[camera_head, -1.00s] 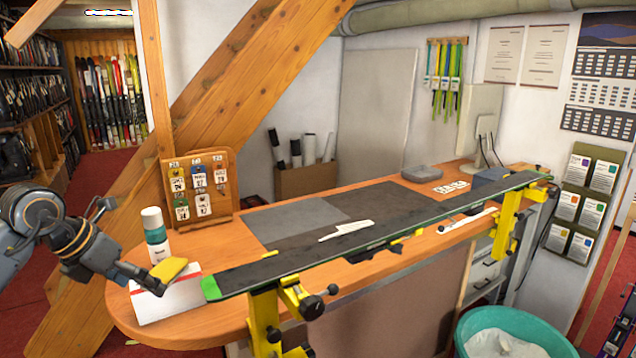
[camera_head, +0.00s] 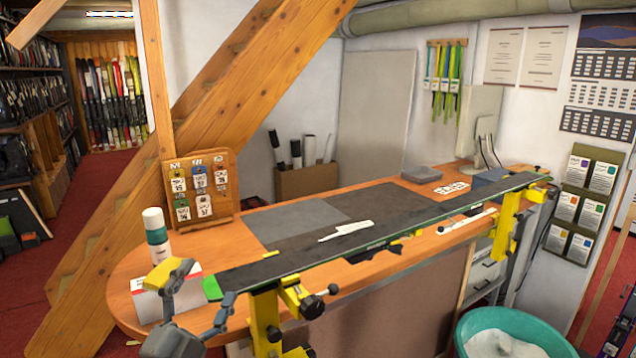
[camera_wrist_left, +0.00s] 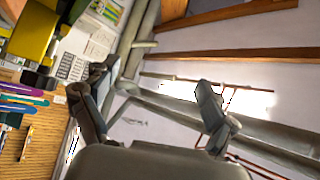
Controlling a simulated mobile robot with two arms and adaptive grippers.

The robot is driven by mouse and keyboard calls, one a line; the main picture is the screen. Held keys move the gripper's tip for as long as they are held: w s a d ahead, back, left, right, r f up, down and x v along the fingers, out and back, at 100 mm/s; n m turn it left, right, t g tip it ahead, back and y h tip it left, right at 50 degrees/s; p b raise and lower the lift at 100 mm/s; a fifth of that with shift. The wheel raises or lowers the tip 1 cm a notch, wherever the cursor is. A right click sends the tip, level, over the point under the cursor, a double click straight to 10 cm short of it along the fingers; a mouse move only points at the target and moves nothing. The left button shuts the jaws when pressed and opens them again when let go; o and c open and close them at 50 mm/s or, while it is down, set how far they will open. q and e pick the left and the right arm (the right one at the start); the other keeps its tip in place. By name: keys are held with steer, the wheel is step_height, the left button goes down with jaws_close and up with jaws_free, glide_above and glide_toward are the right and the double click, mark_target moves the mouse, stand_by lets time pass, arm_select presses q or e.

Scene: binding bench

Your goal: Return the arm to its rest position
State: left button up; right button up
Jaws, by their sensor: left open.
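My left gripper (camera_head: 202,292) is at the bench's near left end, in front of the white box (camera_head: 150,303), and points upward. In the left wrist view my left gripper (camera_wrist_left: 152,100) has its two grey fingers wide apart with nothing between them. A yellow block (camera_head: 165,275) shows at the box's top, right behind one finger; I cannot tell whether they touch. My gripper partly covers the box. My right gripper is not in view.
The long dark ski (camera_head: 370,240) lies across yellow vises (camera_head: 265,318) close to the right of my gripper. A white-and-green bottle (camera_head: 156,238) stands behind the box. A tag board (camera_head: 203,190) stands farther back. A teal bin (camera_head: 515,330) is at lower right.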

arm_select(q)
steer(key=s+a+f+n+g+y, duration=0.2)
steer(key=s+f+n+g+y, duration=0.15)
steer(key=f, duration=0.35)
steer(key=s+a+f+n+g+y, duration=0.2)
steer(key=s+f+n+g, duration=0.15)
steer(key=f, duration=0.45)
steer(key=s+a+f+n+g+y, duration=0.2)
steer(key=s+f+n+g, duration=0.1)
steer(key=f+n, duration=0.3)
steer(key=s+d+f+g+h, duration=0.1)
steer(key=s+d+f+g, duration=0.1)
steer(key=s+f+g, duration=0.5)
steer(key=s+d+f+g+h, duration=0.15)
steer(key=s+f, duration=0.35)
steer(key=s, duration=0.7)
step_height(320, 180, down, 24)
steer(key=s+a+f+g, duration=0.2)
steer(key=s+f, duration=1.6)
steer(key=shift+a+y, duration=0.35)
steer(key=shift+y, duration=0.05)
